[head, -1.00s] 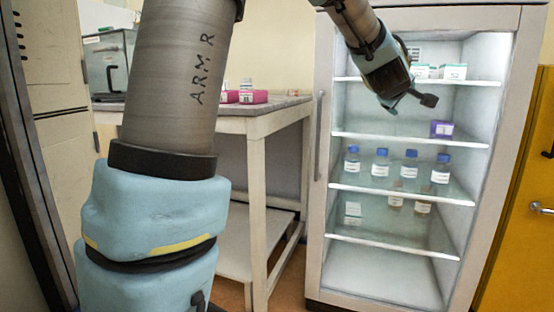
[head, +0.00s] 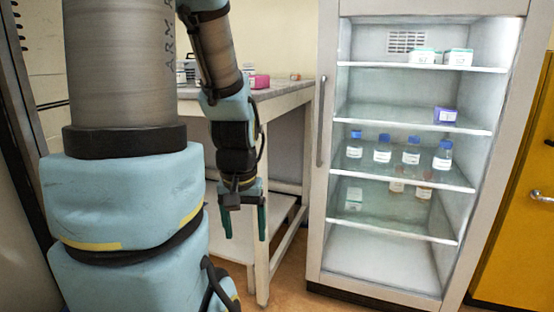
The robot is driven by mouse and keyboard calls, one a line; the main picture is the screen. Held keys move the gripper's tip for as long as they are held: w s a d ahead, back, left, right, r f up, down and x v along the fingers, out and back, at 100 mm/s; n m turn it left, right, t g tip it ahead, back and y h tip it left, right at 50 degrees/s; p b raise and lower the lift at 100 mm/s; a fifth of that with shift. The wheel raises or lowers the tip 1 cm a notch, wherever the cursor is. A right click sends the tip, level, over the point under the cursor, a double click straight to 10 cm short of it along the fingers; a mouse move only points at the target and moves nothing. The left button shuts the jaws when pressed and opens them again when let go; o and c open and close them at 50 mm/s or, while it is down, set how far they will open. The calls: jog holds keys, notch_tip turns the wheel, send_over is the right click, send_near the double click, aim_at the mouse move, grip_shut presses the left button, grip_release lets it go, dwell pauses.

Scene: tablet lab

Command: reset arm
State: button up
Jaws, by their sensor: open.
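My gripper (head: 243,222) hangs below my forearm, left of the middle in the head view. Its two dark green fingers point down and stand apart, with nothing seen between them. It is in front of the side table and left of the lit fridge. My large upper arm, marked "ARM R", fills the left of the view and hides part of the room behind it.
The fridge (head: 328,230) holds several blue-capped bottles (head: 411,151), a purple box (head: 445,115) and white boxes (head: 458,57) on its shelves. A yellow cabinet (head: 525,225) stands at the right.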

notch_tip(320, 180, up, 28)
jog(key=p, duration=2.6)
jog(key=shift+p, duration=0.3)
jog(key=shift+w, duration=0.1)
